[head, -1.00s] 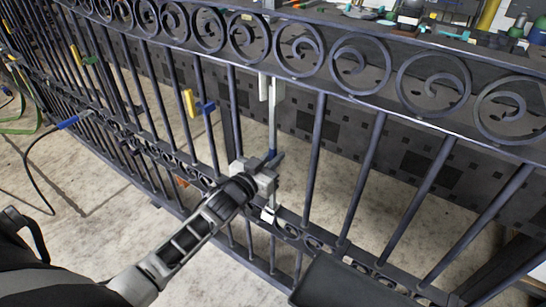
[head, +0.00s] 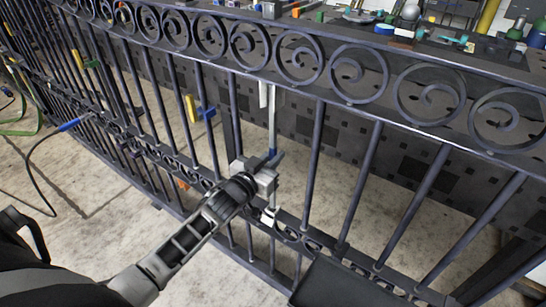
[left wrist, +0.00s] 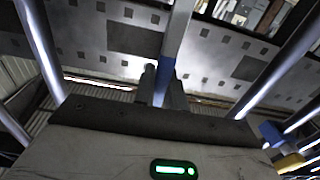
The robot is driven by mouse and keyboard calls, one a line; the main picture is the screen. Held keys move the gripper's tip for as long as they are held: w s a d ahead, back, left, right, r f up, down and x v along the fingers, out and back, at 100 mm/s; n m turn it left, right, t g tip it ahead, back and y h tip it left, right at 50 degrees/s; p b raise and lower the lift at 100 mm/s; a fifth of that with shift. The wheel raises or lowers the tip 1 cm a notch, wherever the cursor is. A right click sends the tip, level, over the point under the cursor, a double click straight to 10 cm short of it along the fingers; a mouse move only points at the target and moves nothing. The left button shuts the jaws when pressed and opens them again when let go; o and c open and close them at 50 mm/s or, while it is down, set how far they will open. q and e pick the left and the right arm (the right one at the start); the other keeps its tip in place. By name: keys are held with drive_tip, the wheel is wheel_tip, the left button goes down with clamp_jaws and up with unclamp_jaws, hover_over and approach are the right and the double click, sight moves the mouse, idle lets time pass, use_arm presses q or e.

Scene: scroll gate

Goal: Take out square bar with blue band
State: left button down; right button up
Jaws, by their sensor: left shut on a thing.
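The pale square bar (head: 272,118) stands upright among the dark gate bars, between a white upper holder (head: 263,95) and a white lower holder (head: 268,215). Its blue band shows just at my left gripper (head: 268,166). The left gripper is shut on the bar at the band. In the left wrist view the bar (left wrist: 179,30) rises between the fingers, with the blue band (left wrist: 167,69) at the fingertips. The gripper hides part of the bar's middle. My right gripper is not in view.
The dark scroll gate (head: 312,155) has uprights close on both sides of the bar and a ring rail above. A yellow and blue piece (head: 207,112) is on an upright to the left. A cluttered bench (head: 460,60) stands behind. A dark flat panel (head: 335,285) is at the bottom.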

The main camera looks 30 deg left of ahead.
use_arm(q)
drive_tip(key=shift+s+a+r+p, duration=0.15)
drive_tip(key=shift+s+p, duration=1.05)
drive_tip(key=shift+s, duration=0.65)
idle(0.6)
drive_tip(key=shift+s+a+p, duration=0.1)
drive_tip(key=shift+s+p, duration=0.6)
drive_tip(key=shift+s, duration=0.75)
drive_tip(key=s+p, duration=0.3)
drive_tip(key=s, duration=0.6)
drive_tip(key=shift+a, duration=0.35)
drive_tip(key=shift+w+d, duration=0.1)
